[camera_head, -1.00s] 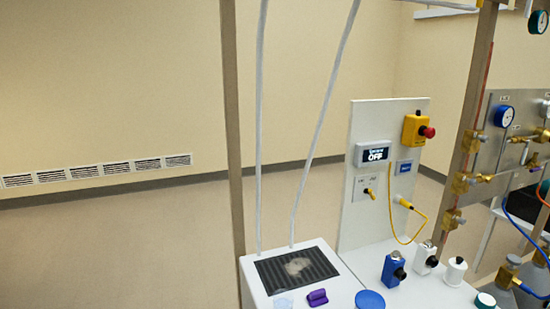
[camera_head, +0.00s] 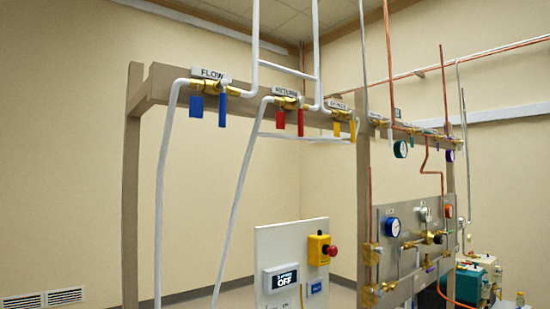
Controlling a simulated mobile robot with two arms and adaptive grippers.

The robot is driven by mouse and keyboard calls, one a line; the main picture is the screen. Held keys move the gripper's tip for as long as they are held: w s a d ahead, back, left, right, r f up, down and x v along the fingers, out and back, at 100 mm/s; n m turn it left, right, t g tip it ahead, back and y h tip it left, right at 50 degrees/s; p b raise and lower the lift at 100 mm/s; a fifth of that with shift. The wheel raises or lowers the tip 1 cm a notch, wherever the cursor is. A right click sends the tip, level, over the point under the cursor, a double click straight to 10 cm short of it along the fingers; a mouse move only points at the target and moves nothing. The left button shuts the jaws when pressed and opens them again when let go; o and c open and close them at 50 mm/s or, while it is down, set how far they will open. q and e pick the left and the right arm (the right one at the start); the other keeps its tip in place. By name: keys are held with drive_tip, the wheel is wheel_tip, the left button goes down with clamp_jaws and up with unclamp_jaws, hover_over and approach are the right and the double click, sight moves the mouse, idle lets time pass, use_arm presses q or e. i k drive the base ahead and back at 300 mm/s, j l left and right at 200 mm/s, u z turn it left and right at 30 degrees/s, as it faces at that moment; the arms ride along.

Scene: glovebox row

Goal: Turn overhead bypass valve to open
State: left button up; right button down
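The overhead valve with yellow parts (camera_head: 352,130) sits third along the beam, under a small label (camera_head: 338,105) that looks like "BYPASS" but is blurred. Its brass body is in line with white piping, and two yellow pieces hang down from it; I cannot tell for sure which is the lever and which a tag. To its left are the RETURN valve with red pieces (camera_head: 300,122) and the FLOW valve with blue pieces (camera_head: 223,109), both hanging down. Neither of my grippers is in view.
The valves hang on a brown-grey frame beam (camera_head: 160,84) with posts. Below stand a white board with an OFF display (camera_head: 281,278) and a yellow box with a red button (camera_head: 322,250). A grey gauge panel (camera_head: 405,265) is at right. Open floor space lies to the left.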

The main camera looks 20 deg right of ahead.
sight(352, 113)
drive_tip(key=i+l+z, duration=0.2)
drive_tip(key=l+z, duration=0.2)
drive_tip(key=i+l+z, duration=0.25)
drive_tip(key=z, duration=0.2)
drive_tip(key=l, duration=0.1)
